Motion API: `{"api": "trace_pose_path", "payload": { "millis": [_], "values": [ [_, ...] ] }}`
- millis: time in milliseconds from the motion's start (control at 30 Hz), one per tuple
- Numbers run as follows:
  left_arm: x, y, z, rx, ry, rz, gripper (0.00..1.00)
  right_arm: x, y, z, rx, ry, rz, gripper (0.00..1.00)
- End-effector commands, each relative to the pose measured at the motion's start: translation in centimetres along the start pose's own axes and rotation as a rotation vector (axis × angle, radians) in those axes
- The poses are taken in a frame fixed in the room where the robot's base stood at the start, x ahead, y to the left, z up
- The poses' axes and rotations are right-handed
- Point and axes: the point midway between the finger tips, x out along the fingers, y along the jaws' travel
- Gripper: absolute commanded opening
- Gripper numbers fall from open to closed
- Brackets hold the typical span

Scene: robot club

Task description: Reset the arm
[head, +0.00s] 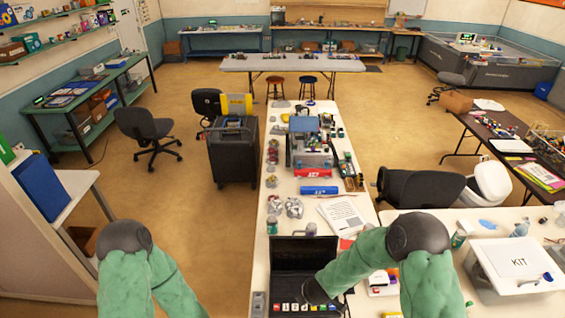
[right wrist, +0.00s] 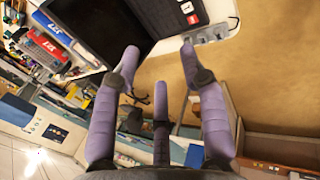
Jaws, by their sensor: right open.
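My right gripper (right wrist: 160,62) shows in the right wrist view with purple fingers spread apart and nothing between them. Beyond it are the edge of a table and the brown floor. In the head view my green-sleeved right arm (head: 433,282) reaches in from the lower right, and its dark wrist end is over the front of an open black case (head: 292,254). The fingers are hidden in that view. My left arm (head: 140,282) is at the lower left, bent at a black joint. Its gripper is outside the picture.
A long white table (head: 262,215) carries a blue cylinder (head: 319,190), a red cylinder (head: 312,172), a paper sheet (head: 342,215) and foil-like lumps. A white KIT box (head: 512,272) stands at right. Black chairs (head: 150,130) and a dark cart (head: 233,155) stand left; floor is open between them.

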Motion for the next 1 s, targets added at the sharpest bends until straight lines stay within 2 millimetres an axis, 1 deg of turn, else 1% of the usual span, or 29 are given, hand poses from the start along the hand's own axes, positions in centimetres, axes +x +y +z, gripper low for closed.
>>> {"api": "trace_pose_path", "payload": {
  "millis": [33,333,567,667,767,800,1000],
  "values": [
    [0.6,-0.2,-0.1,0.000,0.001,0.000,0.40,0.7,-0.5,0.1,0.014,0.001,-0.005,0.43],
    [2.6,-0.9,-0.1,0.000,0.001,0.000,0.40,2.9,-2.5,0.4,0.116,0.013,-0.022,0.43],
    [5.2,-1.9,-0.2,0.000,0.000,0.000,0.40,5.7,-5.2,0.7,0.247,0.028,-0.047,0.43],
    [7.0,-2.5,-0.2,0.000,0.000,0.000,0.40,7.6,-6.9,0.8,0.330,0.036,-0.065,0.43],
    [9.2,-3.3,-0.3,0.000,0.000,0.000,0.40,9.9,-9.1,1.0,0.437,0.045,-0.091,0.43],
    [10.2,-3.6,-0.4,0.000,0.000,0.000,0.40,10.9,-10.1,1.1,0.487,0.049,-0.103,0.43],
    [14.8,-5.3,-0.6,0.000,0.000,0.000,0.40,15.4,-15.1,1.3,0.738,0.060,-0.172,0.43]
  ]
}}
